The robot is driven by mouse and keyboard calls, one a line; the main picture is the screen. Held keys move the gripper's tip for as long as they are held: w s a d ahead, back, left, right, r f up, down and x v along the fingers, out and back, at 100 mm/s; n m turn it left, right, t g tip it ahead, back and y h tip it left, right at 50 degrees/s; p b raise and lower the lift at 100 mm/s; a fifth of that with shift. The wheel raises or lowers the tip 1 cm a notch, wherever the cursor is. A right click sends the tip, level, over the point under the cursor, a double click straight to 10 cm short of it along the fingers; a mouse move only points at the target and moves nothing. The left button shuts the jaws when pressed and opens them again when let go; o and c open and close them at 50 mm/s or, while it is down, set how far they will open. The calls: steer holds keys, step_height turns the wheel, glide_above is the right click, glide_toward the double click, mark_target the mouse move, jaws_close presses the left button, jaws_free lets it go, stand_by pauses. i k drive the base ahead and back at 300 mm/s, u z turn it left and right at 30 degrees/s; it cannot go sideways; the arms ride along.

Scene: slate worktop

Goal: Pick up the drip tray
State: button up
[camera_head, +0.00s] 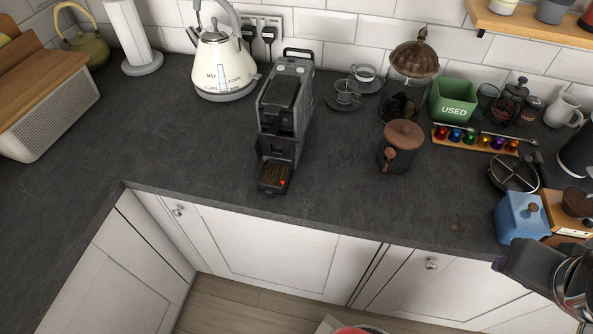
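The drip tray (273,178) is a small dark piece with a slatted, brownish top. It sits at the front foot of the black-and-grey capsule coffee machine (286,108), close to the worktop's front edge. A small red spot shows at its right side. The tray appears joined to the machine's base, and I cannot see a gap between them. No cup stands on it.
A cream kettle (222,62) stands behind left of the machine. Glass cups (345,93) and a brown-lidded dark jar (401,148) stand to its right. A dark-and-chrome object (573,282) fills the lower right corner. The worktop (185,150) left of the tray is clear.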

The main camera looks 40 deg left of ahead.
mark_target(273, 176)
steer(key=z, duration=0.2)
steer(key=k, duration=1.15)
steer(key=u, duration=2.05)
steer(key=i, duration=0.75)
